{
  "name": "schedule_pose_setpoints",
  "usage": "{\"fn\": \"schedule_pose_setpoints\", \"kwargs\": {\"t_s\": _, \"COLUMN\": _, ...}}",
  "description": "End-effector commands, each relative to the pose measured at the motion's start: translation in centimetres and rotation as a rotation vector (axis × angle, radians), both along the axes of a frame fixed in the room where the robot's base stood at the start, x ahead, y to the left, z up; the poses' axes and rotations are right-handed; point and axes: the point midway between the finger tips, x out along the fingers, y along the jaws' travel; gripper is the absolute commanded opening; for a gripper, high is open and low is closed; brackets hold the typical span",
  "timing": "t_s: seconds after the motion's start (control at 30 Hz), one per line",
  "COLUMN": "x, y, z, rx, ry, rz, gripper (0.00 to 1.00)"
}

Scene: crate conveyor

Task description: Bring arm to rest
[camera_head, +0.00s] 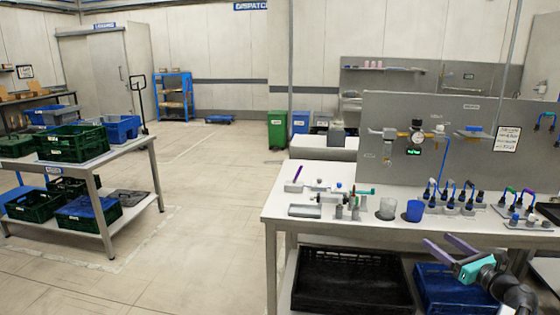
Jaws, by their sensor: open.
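My gripper (450,252) is at the lower right, in front of the white workbench (330,167). Its two purple fingers are apart, with nothing visible between them. The teal gripper body and the dark wrist behind it reach in from the bottom right corner. The gripper shows in front of the bench's front edge and above the blue crate (440,300) on the lower level. How far it is from the bench cannot be told.
The bench carries a grey cup (387,208), a blue cup (415,210), fixtures (340,190) and several blue-cabled connectors. A black crate (350,283) is underneath. A table (152,143) with green and blue crates stands left. The floor between is clear.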

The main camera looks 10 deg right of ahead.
Motion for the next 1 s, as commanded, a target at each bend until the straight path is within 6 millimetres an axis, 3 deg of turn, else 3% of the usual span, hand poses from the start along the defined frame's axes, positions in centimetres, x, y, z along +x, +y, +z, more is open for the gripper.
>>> {"fn": "schedule_pose_setpoints", "kwargs": {"t_s": 0.17, "x": 3.4, "y": 4.5, "z": -2.3, "rx": 0.034, "ry": 0.022, "rz": 0.076, "gripper": 0.68}}
{"fn": "schedule_pose_setpoints", "kwargs": {"t_s": 0.5, "x": 9.0, "y": 16.7, "z": -9.7, "rx": 0.084, "ry": 0.127, "rz": 0.262, "gripper": 0.68}}
{"fn": "schedule_pose_setpoints", "kwargs": {"t_s": 0.73, "x": 10.4, "y": 25.8, "z": -16.0, "rx": 0.074, "ry": 0.243, "rz": 0.399, "gripper": 0.68}}
{"fn": "schedule_pose_setpoints", "kwargs": {"t_s": 1.0, "x": 9.1, "y": 36.6, "z": -23.8, "rx": -0.024, "ry": 0.384, "rz": 0.586, "gripper": 0.68}}
